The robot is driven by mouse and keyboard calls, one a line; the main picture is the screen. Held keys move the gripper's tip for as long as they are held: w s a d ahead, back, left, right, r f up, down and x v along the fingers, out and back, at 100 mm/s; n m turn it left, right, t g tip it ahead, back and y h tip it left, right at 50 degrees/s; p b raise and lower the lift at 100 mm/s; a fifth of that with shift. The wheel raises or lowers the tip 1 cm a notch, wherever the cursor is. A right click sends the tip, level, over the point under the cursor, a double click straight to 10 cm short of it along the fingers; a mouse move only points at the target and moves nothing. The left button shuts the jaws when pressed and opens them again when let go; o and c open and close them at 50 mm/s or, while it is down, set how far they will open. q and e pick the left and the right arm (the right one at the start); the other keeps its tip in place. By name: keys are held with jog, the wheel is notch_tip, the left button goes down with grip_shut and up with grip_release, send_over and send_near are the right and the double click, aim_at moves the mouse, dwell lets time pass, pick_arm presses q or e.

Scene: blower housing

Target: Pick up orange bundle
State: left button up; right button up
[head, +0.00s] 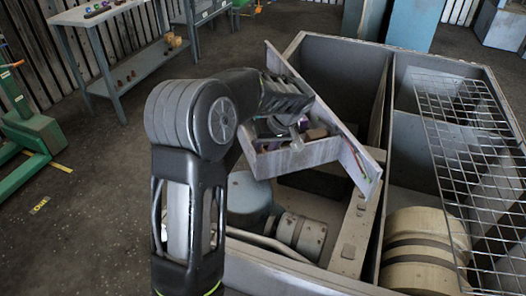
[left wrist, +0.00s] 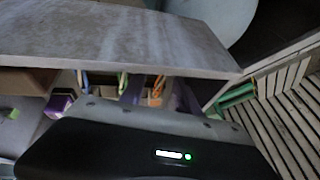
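A small orange piece, likely the orange bundle (left wrist: 156,91), shows in the left wrist view below the edge of a grey wooden board (left wrist: 110,38). Only a little of it is visible; the board hides the rest. My left gripper (left wrist: 158,96) reaches in under this edge. Its two fingers stand apart, one on each side of the orange piece, and I see no clear contact. In the head view my left gripper (head: 300,128) is over the open wooden carrier (head: 295,157), partly hidden by my arm. I cannot make out the orange bundle there. My right gripper is not in view.
The carrier holds several small mixed items and rests on a large open housing (head: 335,50). A wire grid (head: 465,130) and a wooden drum (head: 425,245) are at the right. A grey shelf table (head: 135,70) stands back left.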

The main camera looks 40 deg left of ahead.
pick_arm(q)
grip_shut()
jog(key=shift+r, duration=0.15)
dwell(0.4)
notch_tip(320, 180, up, 10)
dwell(0.5)
jog(key=shift+f, duration=0.2)
dwell(0.6)
